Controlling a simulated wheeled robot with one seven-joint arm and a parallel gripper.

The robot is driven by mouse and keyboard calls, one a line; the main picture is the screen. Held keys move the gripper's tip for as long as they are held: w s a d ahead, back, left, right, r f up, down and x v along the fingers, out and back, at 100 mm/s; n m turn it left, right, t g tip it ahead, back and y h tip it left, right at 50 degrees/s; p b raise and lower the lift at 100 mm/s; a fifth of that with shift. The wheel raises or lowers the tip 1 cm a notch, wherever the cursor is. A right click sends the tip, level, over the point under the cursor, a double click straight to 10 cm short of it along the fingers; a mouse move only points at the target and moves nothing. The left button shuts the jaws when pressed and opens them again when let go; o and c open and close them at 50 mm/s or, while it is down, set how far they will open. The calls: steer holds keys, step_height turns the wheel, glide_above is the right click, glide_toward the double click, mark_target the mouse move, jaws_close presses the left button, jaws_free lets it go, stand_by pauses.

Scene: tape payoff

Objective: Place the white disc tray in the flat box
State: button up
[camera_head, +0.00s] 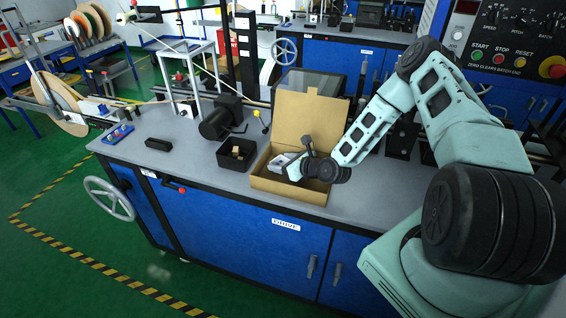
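The flat box (290,187) is an open brown cardboard box on the grey bench top, with its lid (306,118) standing up at the back. A small whitish, flat thing (281,161) shows inside the box at its left; it may be the white disc tray, but it is small and partly covered. My gripper (293,168) is low over the box, beside or touching this whitish thing. My dark wrist covers the right part of the box. I cannot tell whether the fingers are open or shut.
A small black bin (236,155) with brown pieces stands left of the box. A black motor-like unit (220,118) is behind it, and a black block (158,144) lies further left. A dark-topped case (312,84) stands behind the lid. The bench front-left is clear.

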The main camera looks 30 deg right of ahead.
steer(key=shift+r, duration=0.2)
steer(key=shift+s+d, duration=0.15)
steer(key=shift+s, duration=0.15)
steer(key=b+v, duration=0.3)
steer(key=v, duration=0.8)
steer(key=shift+s+r, duration=0.1)
steer(key=shift+r, duration=0.15)
